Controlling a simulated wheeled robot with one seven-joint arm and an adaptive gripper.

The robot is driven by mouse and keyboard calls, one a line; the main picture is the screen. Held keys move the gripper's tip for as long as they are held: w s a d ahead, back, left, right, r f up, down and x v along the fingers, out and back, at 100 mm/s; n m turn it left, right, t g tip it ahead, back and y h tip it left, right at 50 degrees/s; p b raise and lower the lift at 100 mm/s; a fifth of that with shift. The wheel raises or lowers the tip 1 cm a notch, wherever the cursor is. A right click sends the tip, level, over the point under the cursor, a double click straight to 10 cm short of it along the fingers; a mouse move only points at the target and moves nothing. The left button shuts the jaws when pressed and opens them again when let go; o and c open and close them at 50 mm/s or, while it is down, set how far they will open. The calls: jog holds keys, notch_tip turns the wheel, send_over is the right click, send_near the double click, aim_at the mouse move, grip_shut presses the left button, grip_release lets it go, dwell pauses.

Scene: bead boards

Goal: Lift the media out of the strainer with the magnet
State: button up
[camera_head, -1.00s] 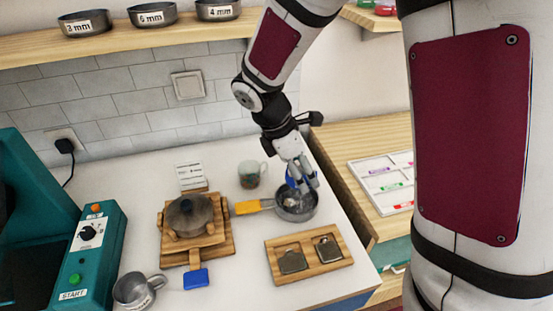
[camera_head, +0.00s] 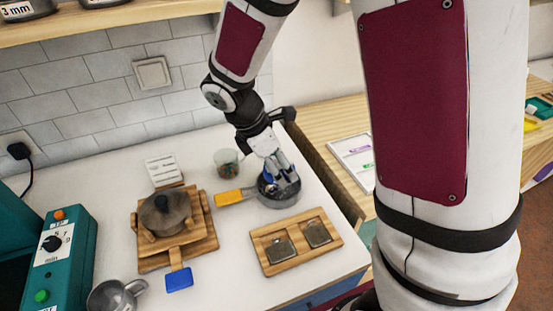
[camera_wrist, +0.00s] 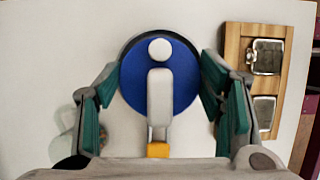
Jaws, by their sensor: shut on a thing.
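The strainer (camera_head: 281,203) is a dark round metal pan with a yellow handle (camera_head: 229,198) pointing left on the white counter. My gripper (camera_head: 276,173) points down over it, fingers low at its mouth. It is shut on the magnet, a blue round body (camera_wrist: 183,88) with a white knob and a white bar, between teal finger pads in the wrist view. A little blue of the magnet shows between the fingers in the head view (camera_head: 268,172). The strainer's dark rim (camera_wrist: 134,42) shows behind the magnet. The media inside cannot be made out.
A glass cup (camera_head: 226,167) with small contents stands behind the strainer. A wooden tray (camera_head: 298,259) with two metal pieces lies in front. A lidded dark pot (camera_head: 166,214) on wooden boards, a metal cup (camera_head: 113,297) and a teal machine (camera_head: 70,262) are left.

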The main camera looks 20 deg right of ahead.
jog(key=shift+f+b, duration=0.65)
jog(key=shift+f, duration=0.95)
jog(key=shift+r, duration=0.1)
dwell(1.6)
jog(key=shift+r+p, duration=3.35)
jog(key=shift+r, duration=1.1)
